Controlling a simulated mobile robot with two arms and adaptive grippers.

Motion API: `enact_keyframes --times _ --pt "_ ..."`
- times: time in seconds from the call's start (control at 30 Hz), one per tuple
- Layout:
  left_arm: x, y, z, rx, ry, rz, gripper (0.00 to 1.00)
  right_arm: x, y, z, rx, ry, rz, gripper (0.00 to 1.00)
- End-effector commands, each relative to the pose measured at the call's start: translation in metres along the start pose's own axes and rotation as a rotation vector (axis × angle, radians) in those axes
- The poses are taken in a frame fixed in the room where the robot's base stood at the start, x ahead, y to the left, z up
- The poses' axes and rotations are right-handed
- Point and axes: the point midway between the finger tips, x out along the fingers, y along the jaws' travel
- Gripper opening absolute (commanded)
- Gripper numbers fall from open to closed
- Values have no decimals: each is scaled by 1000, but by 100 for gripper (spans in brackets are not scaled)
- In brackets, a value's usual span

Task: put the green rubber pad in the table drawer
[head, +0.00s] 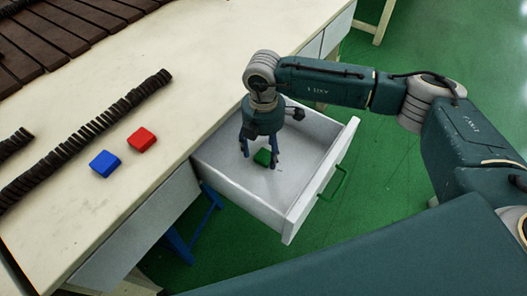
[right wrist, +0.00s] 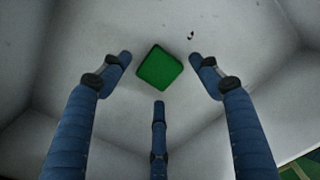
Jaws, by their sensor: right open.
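The green rubber pad (head: 262,157) lies on the floor of the open white table drawer (head: 300,190). In the right wrist view the pad (right wrist: 160,68) lies flat, with drawer floor showing all around it. My right gripper (head: 260,155) is inside the drawer, pointing down over the pad. Its blue fingers (right wrist: 160,75) are spread apart around the pad with gaps and hold nothing. My left gripper is in neither view.
A blue pad (head: 104,164) and a red pad (head: 142,139) lie on the pale tabletop (head: 60,110). A row of dark pieces (head: 85,140) runs beside them. The drawer has a green handle (head: 335,183) on its front. Green floor lies around the table.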

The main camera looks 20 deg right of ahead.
Motion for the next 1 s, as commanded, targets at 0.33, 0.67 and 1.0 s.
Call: enact_keyframes --times 0.33,0.67,1.0 --pt "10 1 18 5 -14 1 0 -76 1 0 0 0 5 63" --pt "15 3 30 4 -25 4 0 -105 0 0 0 0 1 63" --pt "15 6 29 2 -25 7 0 -105 0 0 0 0 1 63"
